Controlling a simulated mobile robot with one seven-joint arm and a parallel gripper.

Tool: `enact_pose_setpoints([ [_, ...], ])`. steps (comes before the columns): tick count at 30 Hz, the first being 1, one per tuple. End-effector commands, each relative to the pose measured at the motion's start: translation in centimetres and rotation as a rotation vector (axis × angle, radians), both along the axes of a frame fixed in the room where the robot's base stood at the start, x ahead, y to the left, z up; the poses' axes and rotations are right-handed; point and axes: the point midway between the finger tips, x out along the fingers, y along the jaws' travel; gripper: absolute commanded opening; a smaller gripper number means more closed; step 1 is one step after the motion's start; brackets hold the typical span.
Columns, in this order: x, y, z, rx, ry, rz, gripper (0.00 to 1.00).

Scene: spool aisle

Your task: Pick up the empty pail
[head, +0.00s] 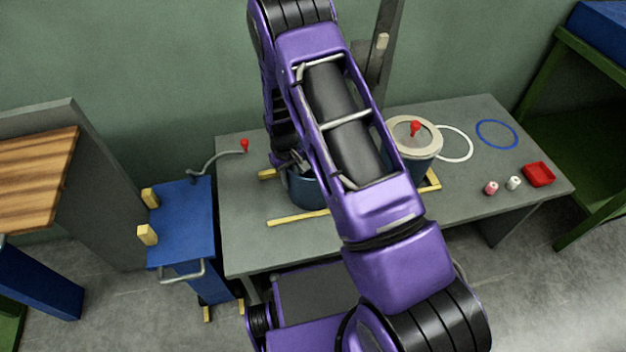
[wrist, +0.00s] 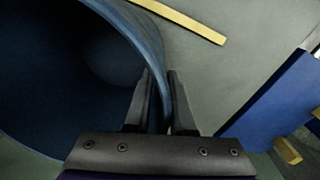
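The empty pail is dark blue and stands on the grey table, partly hidden behind my arm in the head view (head: 301,192). In the wrist view the pail (wrist: 45,75) fills the left side, and its visible inside is bare. My gripper (wrist: 160,76) points down over its rim, one finger inside and one outside, with the wall pinched between them. In the head view my gripper (head: 294,163) is small and partly hidden at the pail's rim.
A second pail with a pale lid and red knob (head: 415,130) stands to the right. Yellow strips (head: 297,217) lie around the pails. Farther right are a white ring (head: 456,143), blue ring (head: 497,134), two spools and a red tray (head: 538,174). A blue cart (head: 183,225) stands left.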

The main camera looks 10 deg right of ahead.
Motion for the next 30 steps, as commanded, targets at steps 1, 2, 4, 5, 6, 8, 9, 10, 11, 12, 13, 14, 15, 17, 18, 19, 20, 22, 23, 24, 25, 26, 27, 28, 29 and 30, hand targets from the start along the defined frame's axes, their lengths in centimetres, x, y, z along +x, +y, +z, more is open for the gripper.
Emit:
enact_pose_setpoints([
  [1, 0.0, 0.0, 0.01, 0.0, 0.0, 0.0, 0.11],
  [2, 0.0, 0.0, 0.01, 0.0, 0.0, 0.0, 0.06],
  [4, 0.0, 0.0, 0.02, 0.0, 0.0, 0.0, 0.0],
  [5, 0.0, 0.0, 0.02, 0.0, 0.0, 0.0, 0.0],
  [6, 0.0, 0.0, 0.02, 0.0, 0.0, 0.0, 0.0],
  [8, 0.0, 0.01, 0.02, 0.0, 0.0, 0.0, 0.0],
  [9, 0.0, 0.01, 0.02, 0.0, 0.0, 0.0, 0.0],
  [10, 0.0, 0.01, 0.02, 0.0, 0.0, 0.0, 0.0],
  [11, 0.0, 0.01, 0.02, 0.0, 0.0, 0.0, 0.0],
  [12, 0.0, 0.01, 0.02, 0.0, 0.0, 0.0, 0.0],
  [13, 0.0, 0.01, 0.02, 0.0, 0.0, 0.0, 0.0],
  [14, 0.0, 0.01, 0.02, 0.0, 0.0, 0.0, 0.0],
  [15, 0.0, 0.01, 0.03, 0.0, 0.0, 0.0, 0.0],
  [17, 0.0, 0.01, 0.03, 0.0, 0.0, 0.0, 0.0],
  [18, 0.0, 0.01, 0.03, 0.0, 0.0, 0.0, 0.0],
  [19, 0.0, 0.01, 0.03, 0.0, 0.0, 0.0, 0.0],
  [20, -0.01, 0.02, 0.03, 0.0, 0.0, 0.0, 0.0],
  [22, -0.01, 0.02, 0.03, 0.0, 0.0, 0.0, 0.0],
  [23, -0.01, 0.02, 0.03, 0.0, 0.0, 0.0, 0.0],
  [24, -0.01, 0.02, 0.03, 0.0, 0.0, 0.0, 0.0],
  [25, -0.01, 0.02, 0.03, 0.0, 0.0, 0.0, 0.0],
  [26, -0.01, 0.02, 0.03, 0.0, 0.0, 0.0, 0.0],
  [27, -0.01, 0.02, 0.03, 0.0, 0.0, 0.0, 0.0],
  [28, -0.01, 0.03, 0.03, 0.0, 0.0, 0.0, 0.0],
  [29, -0.01, 0.03, 0.03, 0.0, 0.0, 0.0, 0.0],
  [30, -0.01, 0.03, 0.03, 0.0, 0.0, 0.0, 0.0],
])
